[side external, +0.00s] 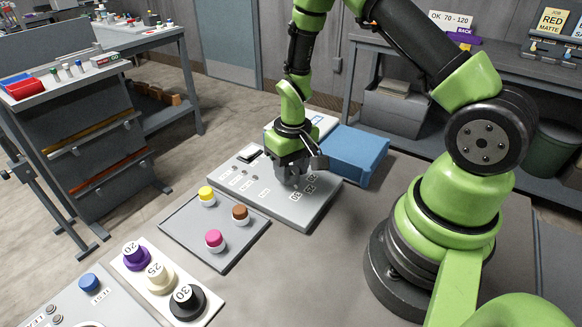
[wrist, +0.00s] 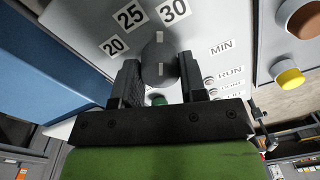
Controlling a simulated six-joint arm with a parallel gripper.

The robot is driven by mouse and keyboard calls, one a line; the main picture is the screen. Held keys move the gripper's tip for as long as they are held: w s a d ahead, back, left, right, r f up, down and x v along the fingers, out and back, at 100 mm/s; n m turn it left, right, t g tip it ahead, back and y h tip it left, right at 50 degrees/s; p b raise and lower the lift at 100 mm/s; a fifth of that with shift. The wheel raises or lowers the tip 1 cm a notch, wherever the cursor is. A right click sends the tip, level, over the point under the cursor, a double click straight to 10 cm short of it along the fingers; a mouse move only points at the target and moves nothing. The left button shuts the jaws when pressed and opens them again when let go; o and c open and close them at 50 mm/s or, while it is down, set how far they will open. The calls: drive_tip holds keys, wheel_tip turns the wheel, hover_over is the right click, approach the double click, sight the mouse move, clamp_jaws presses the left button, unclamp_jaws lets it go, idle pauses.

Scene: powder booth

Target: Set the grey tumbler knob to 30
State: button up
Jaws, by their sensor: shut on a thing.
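The grey tumbler knob (wrist: 160,58) is round and dark grey with white marks on it. It stands on a light grey panel (side external: 313,217) between the fingers of my gripper (wrist: 161,82), which is shut on it. In the wrist view its white mark points up the picture, between the label 25 (wrist: 129,17) and the label 30 (wrist: 173,9), closer to 30. The label 20 (wrist: 114,46) is further left. In the side external view my gripper (side external: 291,175) comes down from above on the panel and hides most of the knob.
A grey tray (side external: 228,256) with yellow (side external: 207,196), brown (side external: 240,213) and magenta (side external: 214,239) knobs lies beside the panel. A white strip with purple, cream and black numbered knobs (side external: 187,300) is nearer the camera. A blue box (side external: 357,152) stands right behind the panel.

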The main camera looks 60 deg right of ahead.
drive_tip(key=shift+m, duration=1.3)
drive_tip(key=o, duration=0.9)
wheel_tip(320, 180, up, 10)
drive_tip(key=shift+s+d, duration=0.1)
drive_tip(key=shift+d, duration=0.05)
wheel_tip(320, 180, up, 11)
drive_tip(key=t, duration=0.3)
hover_over(293, 170)
drive_tip(key=s+a, duration=0.3)
drive_tip(key=a, duration=0.1)
drive_tip(key=s+a+r+n+t, duration=0.1)
drive_tip(key=s+r, duration=0.1)
drive_tip(key=s, duration=0.1)
drive_tip(key=s+a+r+t+y, duration=0.1)
drive_tip(key=s+a+r, duration=0.1)
drive_tip(key=s, duration=0.2)
drive_tip(key=s+a+r+n+t, duration=0.1)
drive_tip(key=s+r+t, duration=0.1)
drive_tip(key=s+r, duration=0.1)
drive_tip(key=shift+s+a+r+n+y, duration=0.1)
drive_tip(key=shift+s+a+n+y, duration=0.2)
drive_tip(key=shift+s, duration=0.15)
